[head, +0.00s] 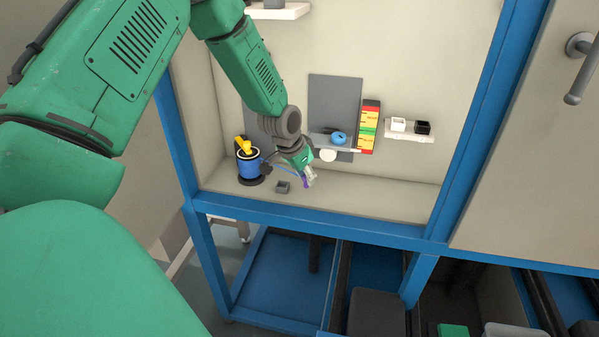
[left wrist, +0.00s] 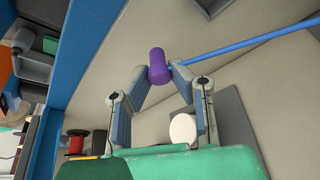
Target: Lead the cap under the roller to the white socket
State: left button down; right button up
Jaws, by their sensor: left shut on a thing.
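My left gripper (head: 309,181) is shut on a purple cap (head: 306,182), low in the cabinet, left of and below the white roller. In the left wrist view the cap (left wrist: 158,66) sits between the two fingertips, and a blue cable (left wrist: 255,43) runs from it to the right. In the head view the cable leads back to a blue spool (head: 249,167) at the left. A white roller (head: 328,155) and a blue roller (head: 338,138) are in front of a grey panel (head: 335,98). The white socket (head: 398,124) is on a shelf at the right. My right gripper is out of view.
A black socket (head: 422,128) is right of the white one. A red, yellow and green striped block (head: 369,126) stands between rollers and sockets. A small grey block (head: 283,187) lies on the cabinet floor. Blue frame posts (head: 478,115) bound the opening.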

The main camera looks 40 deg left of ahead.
pick_arm(q)
jog(key=shift+w+d+b, duration=0.75)
jog(key=shift+w+d, duration=0.35)
jog(key=shift+d, duration=0.65)
jog(key=shift+w+d+b, duration=0.75)
jog(key=shift+w+d, duration=0.3)
jog(key=shift+d, duration=0.75)
jog(key=shift+w+d+b, duration=0.75)
jog(key=shift+w+d, duration=0.35)
jog(key=shift+d, duration=0.65)
jog(key=w+d+r+p, duration=0.2)
jog(key=d+r+p, duration=0.2)
jog(key=r+p, duration=0.6)
jog(key=w+d+r+p, duration=0.35)
jog(key=r+p, duration=0.45)
jog(key=r, duration=0.4)
send_over(401, 121)
jog(key=s, duration=0.2)
jog(key=shift+d+f, duration=0.1)
jog(key=shift+f, duration=0.3)
jog(key=shift+w+f+b, duration=0.2)
jog(key=shift+w+b, duration=0.1)
jog(key=shift+f+b, duration=0.45)
jog(key=shift+f, duration=1.2)
jog(key=shift+s, duration=0.1)
jog(key=c, duration=1.4)
grip_release()
jog(key=shift+f, duration=0.1)
